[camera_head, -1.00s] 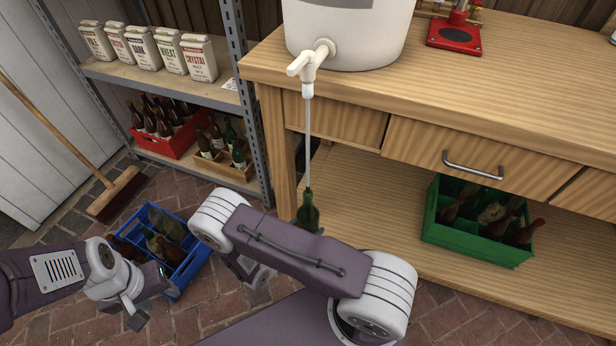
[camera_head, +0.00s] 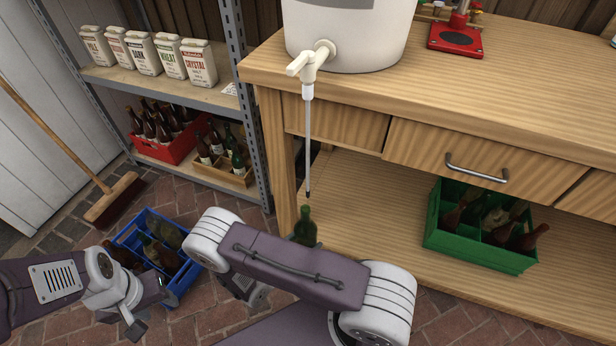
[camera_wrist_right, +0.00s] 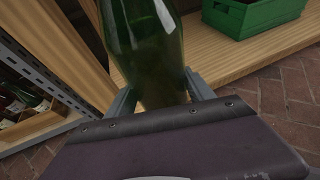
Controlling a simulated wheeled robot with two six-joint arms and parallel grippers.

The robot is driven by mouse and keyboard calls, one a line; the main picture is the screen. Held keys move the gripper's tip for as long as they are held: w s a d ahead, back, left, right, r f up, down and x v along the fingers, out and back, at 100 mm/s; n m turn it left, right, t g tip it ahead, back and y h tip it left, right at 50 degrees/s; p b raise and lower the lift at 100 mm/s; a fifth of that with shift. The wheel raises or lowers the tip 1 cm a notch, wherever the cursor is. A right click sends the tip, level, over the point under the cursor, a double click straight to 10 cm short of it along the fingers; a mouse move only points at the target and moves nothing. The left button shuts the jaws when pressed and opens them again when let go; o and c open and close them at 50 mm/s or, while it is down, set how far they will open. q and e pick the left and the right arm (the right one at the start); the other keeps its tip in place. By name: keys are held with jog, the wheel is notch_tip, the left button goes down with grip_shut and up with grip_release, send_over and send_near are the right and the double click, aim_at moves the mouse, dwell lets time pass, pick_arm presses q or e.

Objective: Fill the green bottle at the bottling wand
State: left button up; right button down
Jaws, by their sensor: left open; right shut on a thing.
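The green bottle (camera_head: 305,228) stands upright in my right gripper, its lower part hidden behind my right arm in the head view. In the right wrist view my right gripper (camera_wrist_right: 160,100) is shut on the bottle's body (camera_wrist_right: 147,45). The bottling wand (camera_head: 308,150) hangs straight down from the white tap (camera_head: 312,60) of the white bucket (camera_head: 350,35). The wand's tip is just above the bottle's mouth, apart from it. I cannot tell the liquid level in the bottle. My left gripper (camera_head: 150,312) is open and empty at lower left, in front of the blue crate.
A blue crate (camera_head: 183,285) with bottles stands on the brick floor. A green crate (camera_head: 480,255) with bottles stands on the bench's lower shelf (camera_head: 375,245). The wooden bench top (camera_head: 500,75) overhangs behind the bottle. A metal rack (camera_head: 250,110) and broom (camera_head: 112,200) are at left.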

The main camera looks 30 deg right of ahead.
jog(key=s+a, duration=0.9)
jog(key=a, duration=0.2)
jog(key=shift+s, duration=0.2)
dwell(0.8)
jog(key=shift+a+r, duration=0.1)
jog(key=w+d, duration=0.5)
jog(key=d, duration=0.1)
dwell(0.4)
